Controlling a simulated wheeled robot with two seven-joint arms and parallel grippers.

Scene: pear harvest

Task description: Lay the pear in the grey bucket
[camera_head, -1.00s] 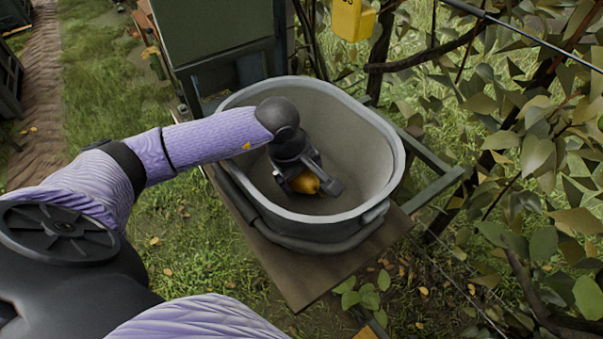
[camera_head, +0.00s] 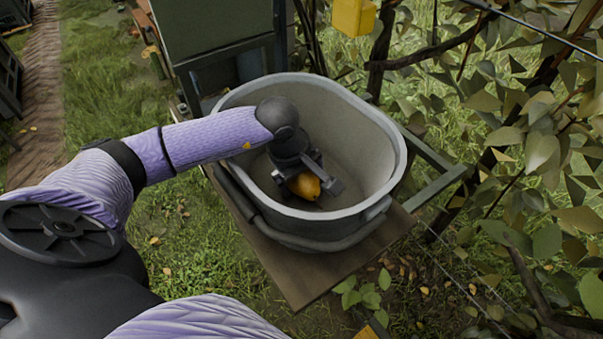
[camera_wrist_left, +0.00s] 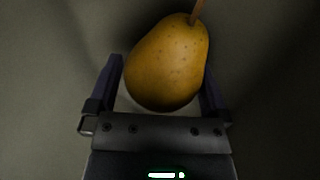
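The yellow-brown pear (camera_head: 304,186) is low inside the grey bucket (camera_head: 391,167), near its floor. My left gripper (camera_head: 307,183) reaches down into the bucket with its fingers on either side of the pear. In the left wrist view the pear (camera_wrist_left: 168,65) sits between the spread fingers (camera_wrist_left: 162,85), its stem toward the top right. A narrow gap shows at its left side; the right fingertip is partly hidden behind it. The gripper looks open. Whether the pear touches the bucket floor is hard to see. My right gripper is not in view.
The bucket stands on a wooden board (camera_head: 310,278) with a metal frame rail (camera_head: 436,190) at the right. A green box (camera_head: 222,32) stands behind it. Leafy branches (camera_head: 540,150) crowd the right side. A yellow box (camera_head: 353,16) hangs at the top.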

